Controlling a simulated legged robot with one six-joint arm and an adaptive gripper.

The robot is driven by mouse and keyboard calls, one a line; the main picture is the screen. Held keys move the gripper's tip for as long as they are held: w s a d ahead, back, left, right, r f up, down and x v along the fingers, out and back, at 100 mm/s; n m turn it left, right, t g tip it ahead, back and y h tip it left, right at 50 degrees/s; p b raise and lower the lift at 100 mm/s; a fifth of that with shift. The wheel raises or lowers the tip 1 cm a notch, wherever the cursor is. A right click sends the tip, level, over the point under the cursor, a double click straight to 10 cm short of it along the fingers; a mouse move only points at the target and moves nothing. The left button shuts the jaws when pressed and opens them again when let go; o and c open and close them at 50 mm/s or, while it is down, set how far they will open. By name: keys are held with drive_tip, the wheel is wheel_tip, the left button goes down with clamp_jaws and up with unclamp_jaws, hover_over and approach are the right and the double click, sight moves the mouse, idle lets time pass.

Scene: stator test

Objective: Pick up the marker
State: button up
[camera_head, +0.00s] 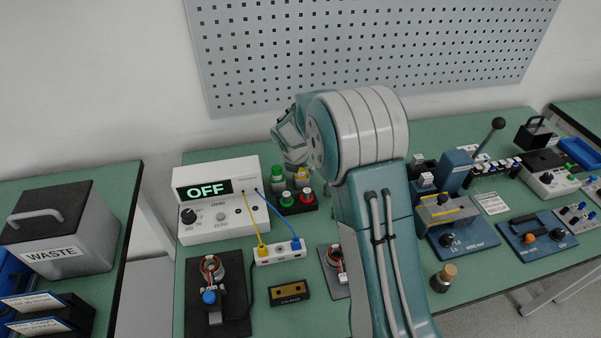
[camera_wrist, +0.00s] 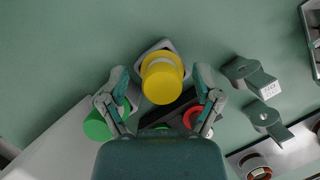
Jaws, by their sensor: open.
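An upright cylinder with a round yellow top (camera_wrist: 162,82) stands on a small pale holder, roughly midway between my fingertips in the wrist view. It is the likely marker, but no label confirms this. It also shows in the head view (camera_head: 301,178), just below my wrist. A similar green-topped cylinder (camera_wrist: 97,126) is partly behind my left finger; its green top (camera_head: 277,171) shows in the head view. My gripper (camera_wrist: 160,72) is open, with a finger on each side of the yellow top and visible gaps. Contact and exact height cannot be told.
A dark button box with a red button (camera_head: 307,193) sits close in front of the cylinders. An ohm meter reading OFF (camera_head: 227,187) stands left, with yellow and blue leads. A perforated panel (camera_head: 360,50) is behind.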

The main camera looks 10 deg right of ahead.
clamp_jaws()
idle(0.3)
